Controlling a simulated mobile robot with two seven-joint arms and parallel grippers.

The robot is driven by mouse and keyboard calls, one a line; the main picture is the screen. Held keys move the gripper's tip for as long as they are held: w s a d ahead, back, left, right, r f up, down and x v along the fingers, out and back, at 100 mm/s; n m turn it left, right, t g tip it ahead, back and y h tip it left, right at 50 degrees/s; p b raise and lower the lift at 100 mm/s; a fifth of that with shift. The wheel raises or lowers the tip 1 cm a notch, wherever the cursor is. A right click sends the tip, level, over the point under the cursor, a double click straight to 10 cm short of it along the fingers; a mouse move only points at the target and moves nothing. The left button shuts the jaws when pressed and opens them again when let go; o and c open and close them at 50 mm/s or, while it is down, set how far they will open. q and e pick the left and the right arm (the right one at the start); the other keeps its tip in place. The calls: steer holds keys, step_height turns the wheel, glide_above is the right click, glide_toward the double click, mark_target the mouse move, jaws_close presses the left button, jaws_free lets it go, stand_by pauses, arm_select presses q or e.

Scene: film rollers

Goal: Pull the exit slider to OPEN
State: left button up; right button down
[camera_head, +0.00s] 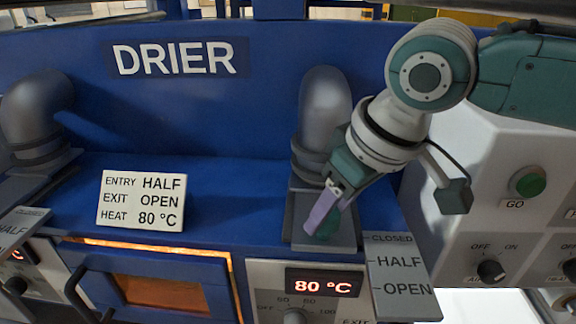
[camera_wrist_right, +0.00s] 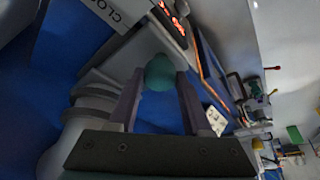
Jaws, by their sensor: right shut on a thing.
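The exit slider (camera_head: 346,232) is a grey plate at the foot of the right-hand metal pipe. Its front edge lies about level with the CLOSED mark on the exit scale plate (camera_head: 400,285), which reads CLOSED, HALF, OPEN toward the front. My right gripper (camera_head: 322,216) points down at the slider and is shut on its green knob (camera_head: 328,229). In the right wrist view the round knob (camera_wrist_right: 160,72) sits between my two purple fingers. My left gripper is not in view.
A sign (camera_head: 143,200) reads ENTRY HALF, EXIT OPEN, HEAT 80 °C. The pipe (camera_head: 325,105) stands close behind the slider. A display (camera_head: 323,283) reads 80 °C above a dial. The white panel with a green GO button (camera_head: 528,181) stands right.

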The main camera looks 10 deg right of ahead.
steer(key=s+a+p, duration=0.2)
steer(key=s+p, duration=0.4)
steer(key=s, duration=0.2)
steer(key=shift+a, duration=0.2)
steer(key=shift+c, duration=1.7)
jaws_free()
